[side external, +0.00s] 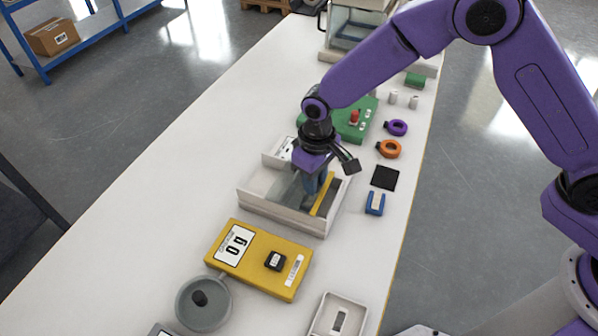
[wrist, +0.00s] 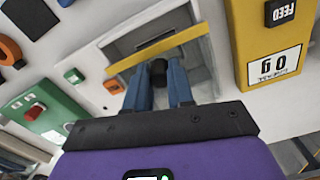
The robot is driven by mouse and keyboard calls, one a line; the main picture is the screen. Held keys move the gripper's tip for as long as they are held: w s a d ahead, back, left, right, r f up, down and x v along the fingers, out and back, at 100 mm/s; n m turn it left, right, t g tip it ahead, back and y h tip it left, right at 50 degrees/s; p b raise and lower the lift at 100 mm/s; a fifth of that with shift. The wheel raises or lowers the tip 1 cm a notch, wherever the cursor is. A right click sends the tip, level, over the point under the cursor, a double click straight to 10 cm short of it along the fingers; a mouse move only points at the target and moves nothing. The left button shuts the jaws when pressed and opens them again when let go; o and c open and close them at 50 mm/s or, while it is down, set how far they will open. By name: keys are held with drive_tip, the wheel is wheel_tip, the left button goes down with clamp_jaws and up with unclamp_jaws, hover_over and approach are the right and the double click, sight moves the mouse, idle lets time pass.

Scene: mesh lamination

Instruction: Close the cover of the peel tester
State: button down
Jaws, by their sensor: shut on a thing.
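The peel tester, which I take to be the white box (side external: 270,213), stands mid-table. A clear cover panel (side external: 284,192) with a yellow edge bar (side external: 323,195) lies across it; part of the inside right of the bar shows uncovered. My gripper (side external: 313,192) points down over the box beside the yellow bar. In the wrist view its blue fingers (wrist: 159,78) are shut around a black knob (wrist: 158,72), next to the yellow bar (wrist: 157,51). The exact contact is partly hidden by the fingers. The box rim (wrist: 112,62) surrounds it.
A yellow unit (side external: 258,260) reading 60 sits in front, with a grey round dish (side external: 203,303) beside it. A green box (side external: 352,118) with a red button stands behind. Purple (side external: 396,127) and orange (side external: 389,148) rings, a black square (side external: 385,177) and a blue clip (side external: 375,203) lie right. The table's left side is clear.

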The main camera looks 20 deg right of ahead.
drive_tip(key=shift+s+d, duration=1.2)
drive_tip(key=c, duration=1)
unclamp_jaws()
drive_tip(key=shift+r, duration=0.1)
drive_tip(key=shift+r, duration=0.3)
wheel_tip(320, 180, up, 17)
drive_tip(key=shift+f, duration=0.15)
